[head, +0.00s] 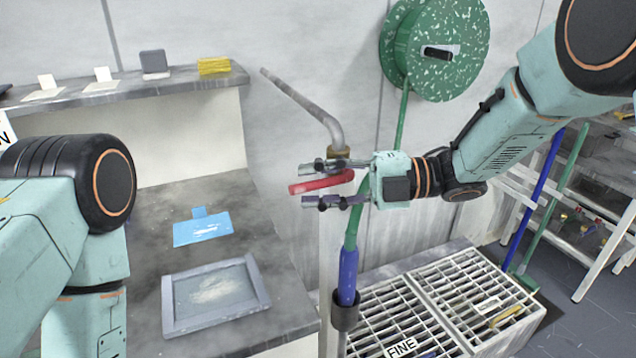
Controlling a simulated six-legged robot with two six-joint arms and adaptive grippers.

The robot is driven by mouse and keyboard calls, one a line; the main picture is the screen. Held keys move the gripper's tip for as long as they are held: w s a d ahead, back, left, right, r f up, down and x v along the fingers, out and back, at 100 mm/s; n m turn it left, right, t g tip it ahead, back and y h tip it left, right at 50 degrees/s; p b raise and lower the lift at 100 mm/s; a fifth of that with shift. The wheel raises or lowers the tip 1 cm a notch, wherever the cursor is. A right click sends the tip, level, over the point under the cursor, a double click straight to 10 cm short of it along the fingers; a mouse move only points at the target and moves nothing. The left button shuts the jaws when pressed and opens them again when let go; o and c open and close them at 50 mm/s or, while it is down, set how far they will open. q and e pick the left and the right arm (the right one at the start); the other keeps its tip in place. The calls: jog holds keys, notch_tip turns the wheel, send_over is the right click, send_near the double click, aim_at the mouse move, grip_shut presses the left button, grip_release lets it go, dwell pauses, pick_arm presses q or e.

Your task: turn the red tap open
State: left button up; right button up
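The red tap lever (312,185) points left from the brass-coloured fitting (340,155) under a bent grey pipe (318,112). My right gripper (308,184) reaches in from the right with its two fingers apart, one above and one below the lever. The lever lies between them, with a gap showing below it; whether the upper finger touches it I cannot tell. My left arm shows at the left edge, but its gripper is out of view.
A green hose (403,118) hangs from a speckled green reel (455,50), near my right gripper. A blue nozzle (347,277) sits in a dark holder below. A grated bench (470,290) stands lower right.

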jog(key=shift+s+a, duration=0.1)
jog(key=shift+a, duration=0.1)
jog(key=shift+w+d, duration=0.15)
jog(key=shift+w, duration=0.05)
jog(key=c, duration=0.4)
grip_shut()
